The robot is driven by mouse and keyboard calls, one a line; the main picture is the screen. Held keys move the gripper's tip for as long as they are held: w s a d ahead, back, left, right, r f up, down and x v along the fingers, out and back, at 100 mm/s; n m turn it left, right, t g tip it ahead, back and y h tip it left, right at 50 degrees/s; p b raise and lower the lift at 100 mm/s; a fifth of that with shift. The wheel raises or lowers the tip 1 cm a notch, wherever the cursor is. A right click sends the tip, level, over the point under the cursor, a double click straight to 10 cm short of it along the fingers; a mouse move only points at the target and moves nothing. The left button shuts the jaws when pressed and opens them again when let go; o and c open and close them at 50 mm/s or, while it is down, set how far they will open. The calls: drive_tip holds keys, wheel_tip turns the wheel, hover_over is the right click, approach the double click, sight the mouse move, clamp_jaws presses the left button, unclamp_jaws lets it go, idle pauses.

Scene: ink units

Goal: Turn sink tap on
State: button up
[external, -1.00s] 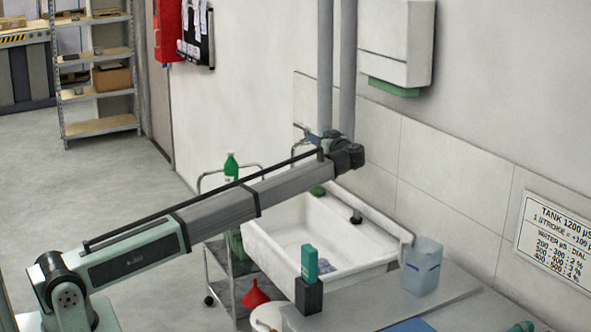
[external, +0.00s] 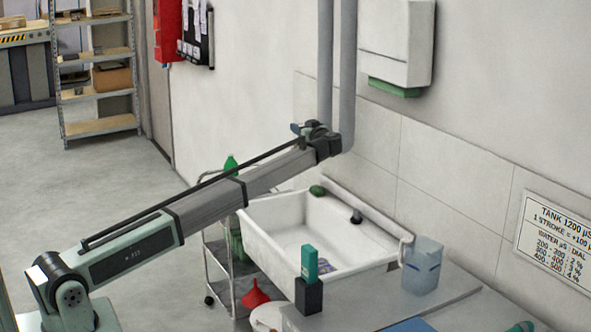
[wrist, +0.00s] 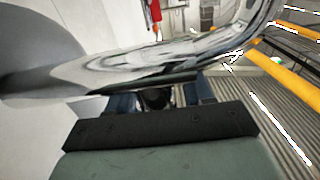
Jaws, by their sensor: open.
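The white sink (external: 290,243) stands against the tiled wall in the external view, with a dark fitting (external: 356,216) at its back edge. My gripper (external: 299,128) is at the arm's end, above and behind the sink's far left corner, near the grey pipes. In the wrist view my gripper (wrist: 160,98) shows two blue fingers apart, with a dark round thing between or behind them that I cannot identify. A large shiny metal curved piece (wrist: 185,62), perhaps the tap, crosses close above the fingers. No tap handle is clear in the external view; my arm may hide it.
Vertical grey pipes (external: 348,75) stand close behind my wrist. A towel dispenser (external: 397,45) hangs to the right. A clear jug (external: 422,266) and a green bottle in a dark holder (external: 309,277) stand near the sink. A trolley (external: 222,268) is at left.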

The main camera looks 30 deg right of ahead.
drive_tip(key=shift+w, duration=0.2)
clamp_jaws()
idle(0.5)
